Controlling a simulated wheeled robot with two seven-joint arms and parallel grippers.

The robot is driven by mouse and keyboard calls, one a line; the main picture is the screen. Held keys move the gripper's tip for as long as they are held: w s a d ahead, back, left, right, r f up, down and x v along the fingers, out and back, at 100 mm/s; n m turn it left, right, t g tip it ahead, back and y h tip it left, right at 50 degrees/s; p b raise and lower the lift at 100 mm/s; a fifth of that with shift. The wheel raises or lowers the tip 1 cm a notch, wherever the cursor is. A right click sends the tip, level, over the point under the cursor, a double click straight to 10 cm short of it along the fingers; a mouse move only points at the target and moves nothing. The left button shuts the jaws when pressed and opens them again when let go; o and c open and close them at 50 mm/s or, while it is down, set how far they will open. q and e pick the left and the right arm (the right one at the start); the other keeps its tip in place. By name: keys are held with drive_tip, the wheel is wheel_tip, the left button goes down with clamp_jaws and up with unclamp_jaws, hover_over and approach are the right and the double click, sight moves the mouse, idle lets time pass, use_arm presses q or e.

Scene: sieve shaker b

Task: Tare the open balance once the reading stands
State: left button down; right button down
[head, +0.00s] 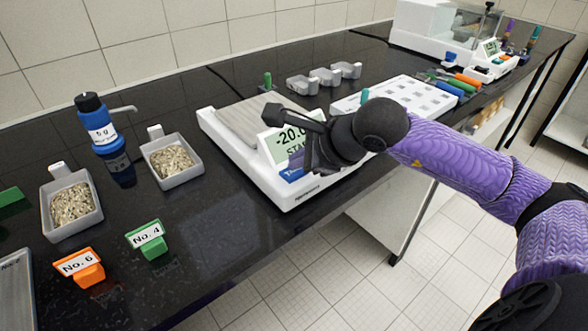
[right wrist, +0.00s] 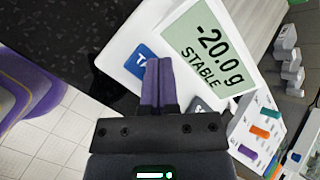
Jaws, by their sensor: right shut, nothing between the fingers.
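The open balance (head: 215,130) is a white box on the black bench, with a bare metal pan (head: 245,118). Its display (right wrist: 208,50) reads -20.0 g with STABLE below in the right wrist view. The blue key (right wrist: 137,63), its label starting with T, sits below the display. My right gripper (head: 309,166) is over the balance's front panel in the head view, covering part of the display. In the right wrist view its fingers (right wrist: 158,62) are shut and empty, tips beside the blue key; whether they touch it I cannot tell. My left gripper is out of view.
Two grey trays of grains (head: 58,227) (head: 190,177), a blue bottle (head: 100,132), and orange (head: 88,275) and green (head: 152,248) tags stand left. Grey weights (head: 323,76), a white tray (head: 412,92) and an enclosed balance (head: 425,30) stand behind and right.

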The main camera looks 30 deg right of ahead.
sight(299, 172)
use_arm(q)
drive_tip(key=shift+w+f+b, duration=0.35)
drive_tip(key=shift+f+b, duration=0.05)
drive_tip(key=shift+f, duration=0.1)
use_arm(e)
drive_tip(key=shift+f, duration=0.4)
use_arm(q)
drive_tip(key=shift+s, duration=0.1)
use_arm(e)
drive_tip(key=shift+r, duration=0.35)
drive_tip(key=shift+r+p, duration=0.55)
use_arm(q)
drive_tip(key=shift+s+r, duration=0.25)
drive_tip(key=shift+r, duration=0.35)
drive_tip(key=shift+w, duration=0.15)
